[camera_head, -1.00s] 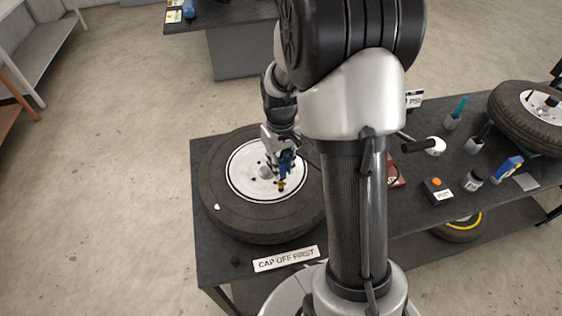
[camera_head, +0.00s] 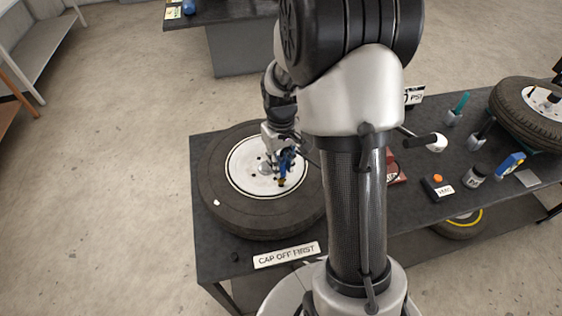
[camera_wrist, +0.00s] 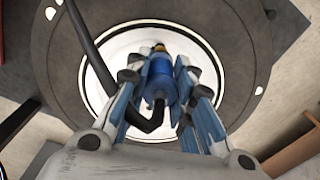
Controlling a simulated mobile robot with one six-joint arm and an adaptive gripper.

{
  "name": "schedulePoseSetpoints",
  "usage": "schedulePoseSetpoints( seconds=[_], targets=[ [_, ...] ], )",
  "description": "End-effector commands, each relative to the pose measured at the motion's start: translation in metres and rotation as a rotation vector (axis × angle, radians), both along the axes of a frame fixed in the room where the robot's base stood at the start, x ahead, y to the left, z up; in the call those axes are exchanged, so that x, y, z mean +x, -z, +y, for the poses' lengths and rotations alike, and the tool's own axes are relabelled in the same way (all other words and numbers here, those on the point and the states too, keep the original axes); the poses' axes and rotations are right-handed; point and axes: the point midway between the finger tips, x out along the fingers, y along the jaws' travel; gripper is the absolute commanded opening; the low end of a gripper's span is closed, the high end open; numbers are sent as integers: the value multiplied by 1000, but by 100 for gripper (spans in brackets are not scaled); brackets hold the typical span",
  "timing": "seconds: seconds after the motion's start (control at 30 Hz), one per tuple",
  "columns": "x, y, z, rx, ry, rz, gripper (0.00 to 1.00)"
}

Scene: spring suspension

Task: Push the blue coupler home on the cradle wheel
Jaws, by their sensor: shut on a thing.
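The cradle wheel (camera_head: 222,209) lies flat on the left part of the dark bench, its white rim (camera_head: 238,173) facing up. My gripper (camera_head: 285,165) is over the right side of the rim, fingers pointing down. It is shut on the blue coupler (camera_head: 288,160). The wrist view shows the coupler (camera_wrist: 161,78) between the two fingers, with a brass-coloured tip (camera_wrist: 159,48) at its far end over the white rim. A black hose (camera_wrist: 95,55) runs from the coupler. I cannot tell whether the tip is seated on the valve stem.
A "CAP OFF FIRST" sign (camera_head: 287,255) and a small black cap (camera_head: 235,257) lie at the bench's front edge. At right are a black box with an orange knob (camera_head: 437,187), a jar (camera_head: 474,174), a blue-yellow tool (camera_head: 511,165) and another wheel (camera_head: 520,125).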

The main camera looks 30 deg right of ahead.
Motion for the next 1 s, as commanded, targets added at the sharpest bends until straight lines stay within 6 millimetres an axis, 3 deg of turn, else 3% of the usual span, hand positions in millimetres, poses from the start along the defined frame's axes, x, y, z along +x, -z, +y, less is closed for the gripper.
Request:
schedulePoseSetpoints(
  seconds=[0.67, 0.7, 1.0],
  targets=[
    [0, 17, 0, 0, 0, -1, 0],
    [0, 17, 0, 0, 0, -1, 23],
    [0, 17, 0, 0, 0, 0, 43]
  ],
)
